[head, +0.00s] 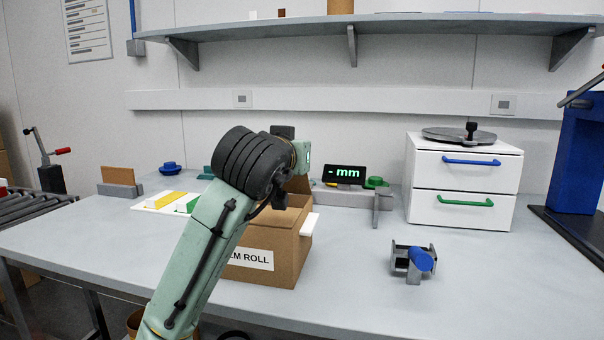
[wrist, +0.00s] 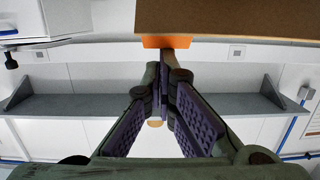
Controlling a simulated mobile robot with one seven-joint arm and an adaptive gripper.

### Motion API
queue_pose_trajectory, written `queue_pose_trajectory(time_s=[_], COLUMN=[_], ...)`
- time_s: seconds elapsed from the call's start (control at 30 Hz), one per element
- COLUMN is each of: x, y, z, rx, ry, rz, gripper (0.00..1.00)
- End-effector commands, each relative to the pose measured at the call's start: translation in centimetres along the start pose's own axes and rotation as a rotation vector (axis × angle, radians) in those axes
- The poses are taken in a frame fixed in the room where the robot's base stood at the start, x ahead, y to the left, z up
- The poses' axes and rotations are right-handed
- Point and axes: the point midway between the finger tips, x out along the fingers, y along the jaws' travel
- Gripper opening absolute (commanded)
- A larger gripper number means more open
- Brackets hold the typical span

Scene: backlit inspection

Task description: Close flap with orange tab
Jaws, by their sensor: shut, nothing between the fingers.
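A brown cardboard box (head: 290,250) with a partly hidden label ending "LM ROLL" stands on the table, its top at least partly open. A brown flap (head: 300,186) stands up at its back, partly hidden by my arm. In the wrist view the brown flap (wrist: 230,18) fills the top, and its orange tab (wrist: 167,41) sticks out from its edge. My gripper (wrist: 165,75) is shut and empty, its fingertips close by the tab; I cannot tell whether they touch. My arm hides the gripper's fingers and the tab in the head view.
A white drawer unit (head: 462,185) stands to the right, with a grey and blue fixture (head: 413,260) in front of it. A display reading "mm" (head: 344,174) is behind the box. A shelf (head: 400,27) hangs above. The table's front right is clear.

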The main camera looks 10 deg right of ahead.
Motion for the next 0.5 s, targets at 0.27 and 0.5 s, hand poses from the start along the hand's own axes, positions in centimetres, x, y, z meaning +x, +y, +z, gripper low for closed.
queue_pose_trajectory(time_s=[0.27, 0.5], x=[-2.1, -3.6], y=[0.1, 0.1], z=[2.6, 4.2], rx=[-0.002, -0.002], ry=[0.196, 0.193], rz=[0.002, 0.001], gripper=[0.0, 0.0])
